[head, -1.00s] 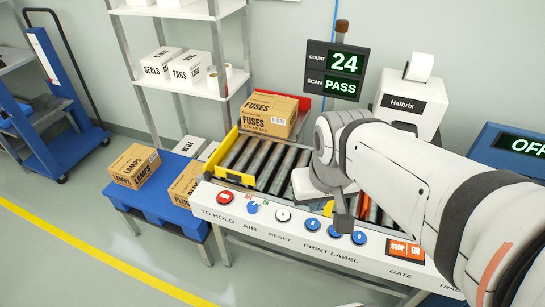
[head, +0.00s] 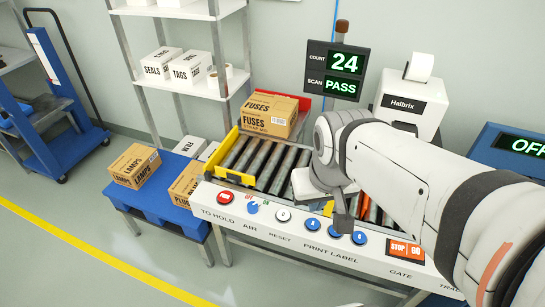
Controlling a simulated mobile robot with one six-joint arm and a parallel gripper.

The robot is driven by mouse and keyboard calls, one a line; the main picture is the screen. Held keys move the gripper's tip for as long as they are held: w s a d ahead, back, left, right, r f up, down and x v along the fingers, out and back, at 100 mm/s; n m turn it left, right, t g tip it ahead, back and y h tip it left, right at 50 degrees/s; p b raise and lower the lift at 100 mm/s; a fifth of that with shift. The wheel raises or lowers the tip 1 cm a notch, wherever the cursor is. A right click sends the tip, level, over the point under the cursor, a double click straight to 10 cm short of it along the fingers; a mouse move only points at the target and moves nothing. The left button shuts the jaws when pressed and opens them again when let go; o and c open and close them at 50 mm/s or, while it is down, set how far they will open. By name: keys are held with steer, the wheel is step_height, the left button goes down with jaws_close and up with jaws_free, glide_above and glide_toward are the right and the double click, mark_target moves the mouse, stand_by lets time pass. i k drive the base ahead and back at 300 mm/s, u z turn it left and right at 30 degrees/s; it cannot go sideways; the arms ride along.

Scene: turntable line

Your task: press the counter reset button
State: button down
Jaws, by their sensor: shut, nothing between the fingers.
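The counter reset button (head: 283,215) is a small white round button on the white front panel (head: 330,252), above the label RESET. The count display (head: 345,64) reads 24, with PASS on the scan line below it. My gripper (head: 343,226) points down over the panel, to the right of the reset button and apart from it. Its dark fingers are together and empty. The fingertips are in front of the blue print label buttons, and I cannot tell whether they touch one.
Beside the reset button are a blue air knob (head: 253,207) and a red button (head: 225,196). Blue print buttons (head: 312,224) and a STOP/GO switch (head: 405,250) lie to the right. A FUSES carton (head: 268,115) stands behind the rollers (head: 262,160).

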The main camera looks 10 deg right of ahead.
mark_target(284, 215)
steer(key=u, duration=1.45)
steer(key=k, duration=1.2)
steer(key=z, duration=1.1)
steer(key=i, duration=1)
steer(key=z, duration=0.1)
